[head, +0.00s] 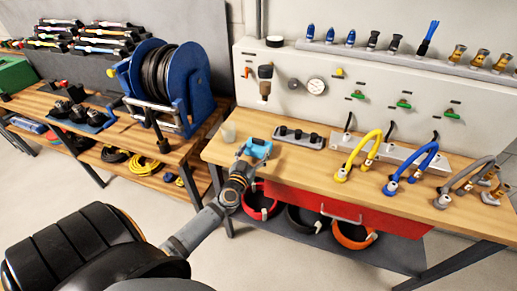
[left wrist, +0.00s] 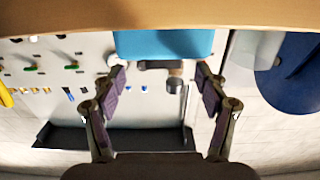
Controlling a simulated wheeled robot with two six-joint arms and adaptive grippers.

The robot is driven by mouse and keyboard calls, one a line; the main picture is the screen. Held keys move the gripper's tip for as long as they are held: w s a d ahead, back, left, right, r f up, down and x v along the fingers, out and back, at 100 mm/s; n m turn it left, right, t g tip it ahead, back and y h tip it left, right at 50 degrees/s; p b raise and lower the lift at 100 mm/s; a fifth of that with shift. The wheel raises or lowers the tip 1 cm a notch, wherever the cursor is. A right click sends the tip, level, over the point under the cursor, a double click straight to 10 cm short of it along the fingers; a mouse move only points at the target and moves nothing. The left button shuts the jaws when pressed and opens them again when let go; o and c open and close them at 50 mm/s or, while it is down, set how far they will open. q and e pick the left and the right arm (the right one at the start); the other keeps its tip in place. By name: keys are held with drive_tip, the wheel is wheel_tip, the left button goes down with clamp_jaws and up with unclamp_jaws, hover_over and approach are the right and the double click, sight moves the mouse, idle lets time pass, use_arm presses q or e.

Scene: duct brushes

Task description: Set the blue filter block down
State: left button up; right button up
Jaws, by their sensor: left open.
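The blue filter block (head: 259,146) stands on the wooden workbench near its front left edge. In the left wrist view the block (left wrist: 163,43) is a plain blue shape against the wooden surface (left wrist: 60,18). My left gripper (head: 247,152) is at the block, at the bench's front edge. In the left wrist view its two fingers (left wrist: 161,72) are spread apart with nothing between them, and the block shows just past the fingertips. Whether a fingertip still touches the block I cannot tell. My right gripper is not in view.
A clear cup (head: 228,132) stands left of the block, and a grey holder with black knobs (head: 299,138) to its right. Yellow, blue and grey hoses stand further right. A blue hose reel (head: 172,85) is on the left bench. A red drawer (head: 340,208) is below the workbench top.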

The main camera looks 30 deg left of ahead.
sight(258, 141)
use_arm(q)
drive_tip(key=shift+w+a, duration=0.1)
drive_tip(key=shift+w, duration=0.15)
drive_tip(key=x, duration=0.5)
drive_tip(key=shift+a+b, duration=0.2)
drive_tip(key=shift+b, duration=0.2)
drive_tip(key=shift+s+r, duration=0.15)
drive_tip(key=shift+r, duration=0.05)
drive_tip(key=shift+c, duration=0.2)
drive_tip(key=shift+c, duration=1.1)
drive_tip(key=c, duration=1.1)
drive_tip(key=shift+r+p, duration=0.3)
drive_tip(key=shift+p, duration=0.05)
drive_tip(key=r+p, duration=0.4)
drive_tip(key=shift+s+d+r, duration=0.1)
drive_tip(key=shift+s+d, duration=0.1)
drive_tip(key=s+d+r+p, duration=0.6)
drive_tip(key=s+d+r, duration=0.1)
drive_tip(key=s, duration=0.4)
drive_tip(key=shift+d+r+p, duration=0.2)
drive_tip(key=shift+r+p, duration=0.15)
drive_tip(key=shift+r, duration=0.25)
